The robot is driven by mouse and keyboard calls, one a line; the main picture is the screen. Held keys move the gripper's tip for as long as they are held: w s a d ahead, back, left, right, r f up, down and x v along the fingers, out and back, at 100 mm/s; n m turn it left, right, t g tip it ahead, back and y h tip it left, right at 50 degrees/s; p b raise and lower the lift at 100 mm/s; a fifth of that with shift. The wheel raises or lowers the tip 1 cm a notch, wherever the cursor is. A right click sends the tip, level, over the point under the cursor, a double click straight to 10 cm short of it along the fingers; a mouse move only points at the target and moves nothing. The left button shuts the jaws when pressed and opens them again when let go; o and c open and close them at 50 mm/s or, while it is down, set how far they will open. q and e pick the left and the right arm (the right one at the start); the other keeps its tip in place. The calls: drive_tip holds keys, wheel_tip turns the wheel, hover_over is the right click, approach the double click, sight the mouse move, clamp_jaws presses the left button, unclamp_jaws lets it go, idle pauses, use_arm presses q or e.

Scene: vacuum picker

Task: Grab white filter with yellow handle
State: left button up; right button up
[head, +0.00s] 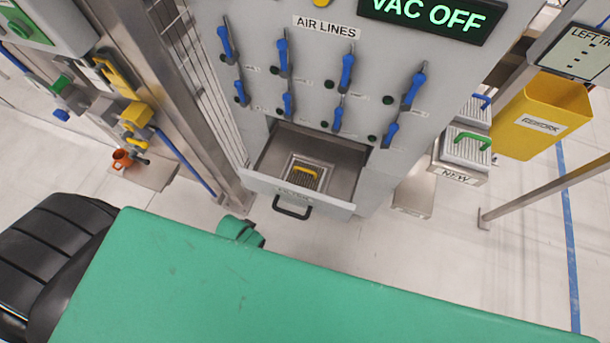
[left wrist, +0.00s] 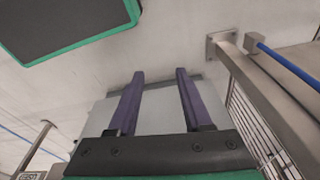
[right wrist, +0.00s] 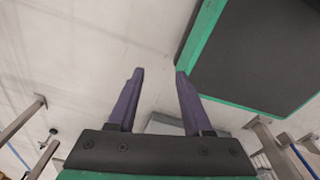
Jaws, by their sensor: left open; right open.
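The filter with the yellow handle (head: 303,173) sits in a square, pale-framed recess in the floor of the open drawer (head: 340,182). Its mesh face looks dark and brownish, not clean white. Nothing covers it, and no gripper is near it in the head view. My left gripper (left wrist: 159,72) is open and empty in the left wrist view, with the grey cabinet beyond its fingers. My right gripper (right wrist: 160,72) is open and empty in the right wrist view, over pale floor. Neither gripper shows in the head view.
A white filter with a green handle (head: 468,146) sits in the holder labelled NEW, right of the cabinet. A blue-handled one (head: 478,106) is behind it. A yellow bin (head: 540,115) stands further right. Blue valve levers (head: 347,72) line the cabinet front above the drawer. The display reads VAC OFF.

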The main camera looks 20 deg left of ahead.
use_arm(q)
drive_tip(key=w+d+r+t, duration=0.1)
drive_tip(key=w+r, duration=0.6)
drive_tip(key=r, duration=0.6)
wheel_tip(320, 180, up, 19)
drive_tip(key=m+h+b, duration=0.1)
drive_tip(key=m+h, duration=0.3)
drive_tip(key=m, duration=1.1)
hover_over(303, 169)
drive_tip(key=s+a, duration=0.3)
drive_tip(key=w+a+m+g, duration=0.1)
drive_tip(key=a+m, duration=0.1)
drive_tip(key=a, duration=0.1)
drive_tip(key=x, duration=0.9)
drive_tip(key=b+x, duration=0.1)
drive_tip(key=x, duration=0.4)
drive_tip(key=shift+s+d+r, duration=0.1)
drive_tip(key=shift+d+r, duration=0.05)
drive_tip(key=shift+d, duration=0.2)
clamp_jaws()
use_arm(e)
drive_tip(key=shift+w+a+f, duration=0.1)
drive_tip(key=shift+a+f, duration=0.1)
drive_tip(key=shift+f, duration=0.45)
drive_tip(key=shift+a+f, duration=0.2)
drive_tip(key=shift+f, duration=0.4)
